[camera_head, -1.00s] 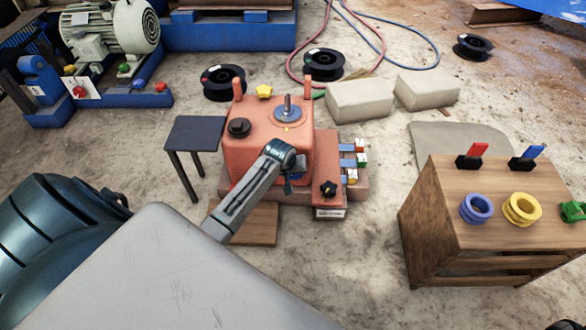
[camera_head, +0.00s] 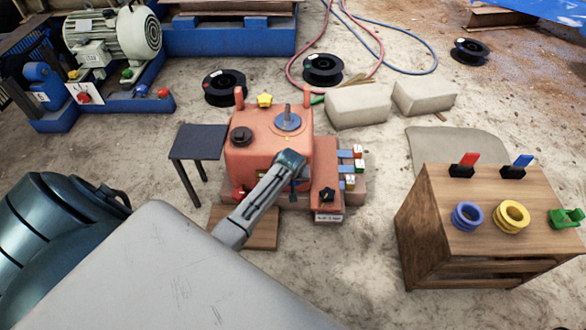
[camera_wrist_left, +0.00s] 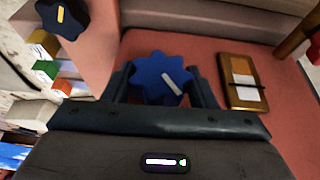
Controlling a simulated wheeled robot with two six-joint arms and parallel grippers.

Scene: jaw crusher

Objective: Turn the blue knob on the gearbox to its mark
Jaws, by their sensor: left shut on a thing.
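The orange-red gearbox (camera_head: 268,150) stands on the ground in the middle of the head view. My left arm reaches its front face, and its forearm hides much of that face. In the left wrist view the blue lobed knob (camera_wrist_left: 160,76) sits on the gearbox face, with a pale pointer line slanting to the lower right. My left gripper (camera_wrist_left: 162,88) is shut on the knob, a finger on each side. The gripper hides the knob's lower part, and I cannot make out its mark. My right gripper is in neither view.
A black star knob (camera_wrist_left: 62,16) and a brass plate with a white label (camera_wrist_left: 243,82) flank the blue knob. A dark small table (camera_head: 198,142) stands left of the gearbox. A wooden stand (camera_head: 470,210) with rings is at the right, with clear ground between.

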